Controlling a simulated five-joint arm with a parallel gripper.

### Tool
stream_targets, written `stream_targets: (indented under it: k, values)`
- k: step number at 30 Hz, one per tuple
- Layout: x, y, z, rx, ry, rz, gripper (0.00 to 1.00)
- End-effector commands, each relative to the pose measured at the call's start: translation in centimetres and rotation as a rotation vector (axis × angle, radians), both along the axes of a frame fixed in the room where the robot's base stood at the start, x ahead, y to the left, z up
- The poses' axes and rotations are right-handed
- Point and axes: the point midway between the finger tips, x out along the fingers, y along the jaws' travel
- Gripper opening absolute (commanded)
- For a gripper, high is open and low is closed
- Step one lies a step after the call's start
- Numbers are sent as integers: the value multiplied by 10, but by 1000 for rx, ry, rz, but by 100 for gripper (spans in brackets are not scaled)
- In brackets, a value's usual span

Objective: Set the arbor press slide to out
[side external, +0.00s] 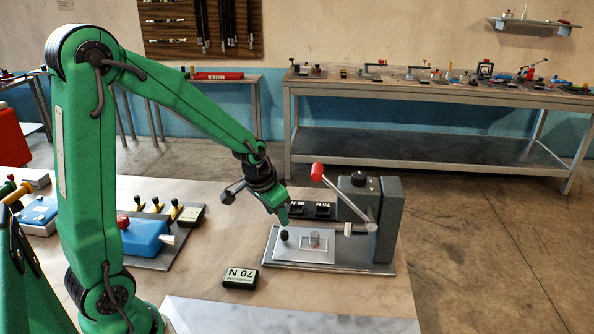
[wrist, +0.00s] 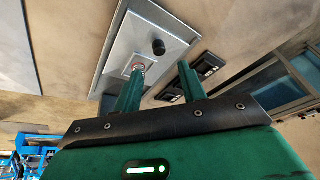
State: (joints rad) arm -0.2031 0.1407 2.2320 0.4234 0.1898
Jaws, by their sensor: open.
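The arbor press (side external: 383,225) stands on the table with a grey body and a red-tipped lever (side external: 334,187). Its flat slide plate (side external: 303,254) lies on the metal base, left of the body, with an upright black knob (side external: 284,236) near its left end. A small round piece (side external: 314,240) sits on the plate, left of the body. My gripper (side external: 284,214) is open and empty, just above the knob in the side view. In the wrist view, the knob (wrist: 158,47) shows beyond my open fingers (wrist: 160,68), apart from them; the left finger partly covers the round piece.
A dark block marked 70 N (side external: 240,278) lies in front of the press. Dark labelled blocks (side external: 311,210) lie behind it. A blue device (side external: 146,237) and a panel with yellow-topped levers (side external: 170,215) stand to the left. Bare tabletop lies left of the base.

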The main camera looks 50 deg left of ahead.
Motion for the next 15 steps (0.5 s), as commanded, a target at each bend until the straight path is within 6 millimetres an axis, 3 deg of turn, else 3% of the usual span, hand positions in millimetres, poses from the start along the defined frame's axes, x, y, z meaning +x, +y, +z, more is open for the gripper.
stream_targets:
  k: [15]
  values:
    - [26, 6, 5, -60, 303, -12, 41]
